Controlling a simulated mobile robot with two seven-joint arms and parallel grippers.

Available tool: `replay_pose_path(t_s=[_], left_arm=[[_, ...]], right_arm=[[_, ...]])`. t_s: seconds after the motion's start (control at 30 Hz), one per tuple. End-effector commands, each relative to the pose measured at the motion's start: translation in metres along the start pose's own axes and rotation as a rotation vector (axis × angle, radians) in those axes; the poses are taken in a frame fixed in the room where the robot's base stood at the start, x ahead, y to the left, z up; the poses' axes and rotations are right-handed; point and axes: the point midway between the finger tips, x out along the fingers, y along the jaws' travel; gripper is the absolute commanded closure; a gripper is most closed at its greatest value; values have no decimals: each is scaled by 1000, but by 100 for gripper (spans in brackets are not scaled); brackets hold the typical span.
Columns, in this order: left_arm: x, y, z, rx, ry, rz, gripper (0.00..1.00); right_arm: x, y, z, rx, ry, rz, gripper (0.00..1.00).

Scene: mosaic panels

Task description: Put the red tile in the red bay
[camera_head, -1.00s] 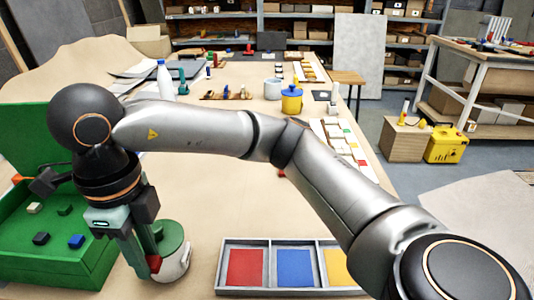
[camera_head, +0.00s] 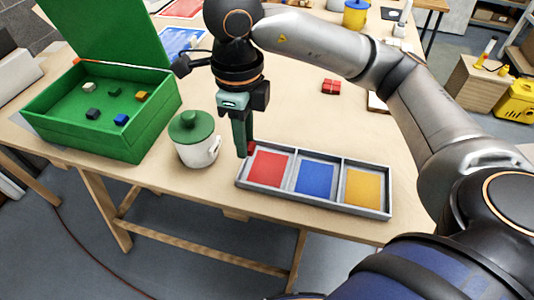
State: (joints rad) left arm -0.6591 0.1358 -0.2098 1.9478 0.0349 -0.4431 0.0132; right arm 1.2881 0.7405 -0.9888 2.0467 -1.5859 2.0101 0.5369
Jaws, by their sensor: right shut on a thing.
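My right gripper (camera_head: 243,148) points down, shut on the small red tile (camera_head: 253,148). Only part of the tile shows beside the fingers. They are at the back left corner of the three-bay tray (camera_head: 316,211), by the rear edge of the red bay (camera_head: 268,169). I cannot tell whether the tile touches the tray. The blue bay (camera_head: 316,178) is in the middle and the yellow bay (camera_head: 362,188) is at the right. My left gripper is not in view.
A white mug with a green lid (camera_head: 190,127) stands left of the tray. An open green box (camera_head: 110,138) with several small blocks is farther left. A red block (camera_head: 331,87) lies behind the tray. The table's front edge is close to the tray.

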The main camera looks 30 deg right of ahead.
Motion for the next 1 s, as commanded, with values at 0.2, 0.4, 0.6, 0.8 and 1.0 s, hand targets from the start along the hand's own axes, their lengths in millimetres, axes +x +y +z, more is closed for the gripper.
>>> replay_pose_path(t_s=[0.2,0.4,0.6,0.8,1.0], left_arm=[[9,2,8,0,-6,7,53],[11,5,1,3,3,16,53],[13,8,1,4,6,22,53],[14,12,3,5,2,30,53],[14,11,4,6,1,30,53]], right_arm=[[42,-24,-19,1,4,3,100],[52,-32,-24,-1,-1,2,100],[71,-37,-29,-1,4,3,100],[89,-37,-28,-3,0,0,100],[89,-37,-28,-2,-1,0,100]])
